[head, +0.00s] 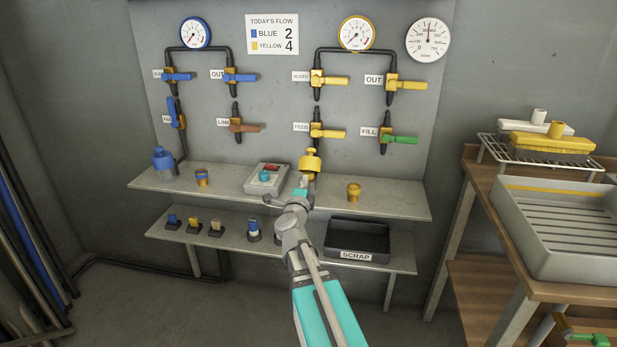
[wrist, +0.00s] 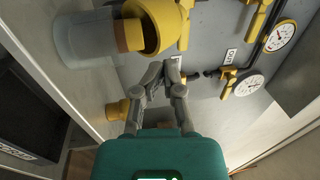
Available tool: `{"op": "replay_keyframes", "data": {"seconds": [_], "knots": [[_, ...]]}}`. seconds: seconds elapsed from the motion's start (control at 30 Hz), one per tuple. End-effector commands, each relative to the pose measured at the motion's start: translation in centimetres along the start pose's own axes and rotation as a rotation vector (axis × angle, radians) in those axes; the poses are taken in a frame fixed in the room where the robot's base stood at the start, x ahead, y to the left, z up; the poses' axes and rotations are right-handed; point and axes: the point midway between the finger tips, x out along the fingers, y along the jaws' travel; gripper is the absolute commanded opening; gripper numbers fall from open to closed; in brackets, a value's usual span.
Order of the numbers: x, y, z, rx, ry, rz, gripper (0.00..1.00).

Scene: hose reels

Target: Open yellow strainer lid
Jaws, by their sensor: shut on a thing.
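The yellow strainer stands on the upper shelf, and its yellow lid (head: 310,161) shows just above my gripper (head: 304,184) in the head view. In the wrist view the clear strainer body (wrist: 83,42) is at upper left. The yellow lid (wrist: 163,28) is on its right, with its round rim toward the camera and an orange-yellow cylinder (wrist: 131,35) between them. My gripper's fingers (wrist: 171,68) are closed together beside the lid's edge, shut on the lid. The exact contact is hard to see. In the head view my gripper hides most of the clear body.
A blue strainer (head: 163,163), a grey box (head: 267,179) with a red display and a yellow cup (head: 353,191) share the upper shelf. A black scrap tray (head: 357,236) is below. Valves with yellow handles (head: 328,133) project from the panel above.

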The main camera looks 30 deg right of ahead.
Motion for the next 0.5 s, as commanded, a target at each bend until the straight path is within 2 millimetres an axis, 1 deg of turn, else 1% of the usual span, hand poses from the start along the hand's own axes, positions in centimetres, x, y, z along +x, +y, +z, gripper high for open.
{"op": "replay_keyframes", "data": {"seconds": [0.03,0.13,0.3,0.5], "knots": [[-1.3,0.6,-0.1,0.000,-0.002,0.000,0.00],[-2.8,0.9,0.0,-0.001,-0.003,0.000,0.00],[-4.1,1.2,0.0,-0.002,-0.001,-0.001,0.00],[-4.8,1.3,0.0,-0.001,-0.001,-0.001,0.00]]}}
